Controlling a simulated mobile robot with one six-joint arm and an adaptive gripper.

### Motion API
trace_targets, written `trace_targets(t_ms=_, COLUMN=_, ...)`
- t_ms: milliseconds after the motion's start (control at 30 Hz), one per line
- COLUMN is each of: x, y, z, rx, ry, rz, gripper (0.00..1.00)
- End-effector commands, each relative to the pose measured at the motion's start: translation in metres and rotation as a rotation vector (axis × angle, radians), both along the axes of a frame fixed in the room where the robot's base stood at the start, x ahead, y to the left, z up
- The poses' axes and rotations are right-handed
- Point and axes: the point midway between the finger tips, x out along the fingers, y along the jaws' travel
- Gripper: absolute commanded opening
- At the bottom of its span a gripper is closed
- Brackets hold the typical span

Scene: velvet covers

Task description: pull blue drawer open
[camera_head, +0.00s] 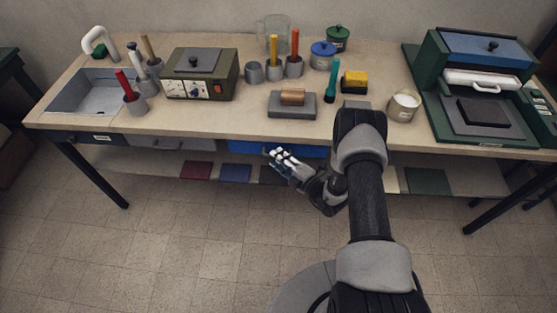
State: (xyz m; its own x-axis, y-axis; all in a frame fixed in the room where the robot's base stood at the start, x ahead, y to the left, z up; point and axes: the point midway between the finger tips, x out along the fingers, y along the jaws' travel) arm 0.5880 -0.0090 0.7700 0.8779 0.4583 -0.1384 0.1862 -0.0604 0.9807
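The blue drawer (247,147) sits under the front edge of the workbench, right of a grey drawer front. Part of its front is hidden behind my gripper and arm. My gripper (270,153) is in front of the blue drawer, its fingers pointing left toward the drawer front. I cannot tell whether the fingers touch the drawer or its handle, and no handle shows clearly. The fingers are too small to tell whether they are open or shut. How far the drawer stands out is unclear, but its front looks about level with the bench edge.
The workbench (225,122) holds a sink (98,97), a brown-green box (199,75), pots of tools, a grey block (292,108) and a green press (470,90). A lower shelf carries coloured sheets, including a red one (196,170). The tiled floor in front is clear.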

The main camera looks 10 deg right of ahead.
Motion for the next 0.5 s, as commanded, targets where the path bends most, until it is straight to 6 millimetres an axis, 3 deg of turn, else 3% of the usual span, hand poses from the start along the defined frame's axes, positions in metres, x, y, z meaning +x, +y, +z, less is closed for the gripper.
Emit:
trace_targets(t_ms=367, x=0.0070, y=0.0036, z=-0.0003, rx=0.000, ry=-0.001, rz=0.000, gripper=0.31)
trace_targets(t_ms=500, x=0.0068, y=0.0035, z=-0.0004, rx=0.000, ry=-0.001, rz=0.000, gripper=0.23)
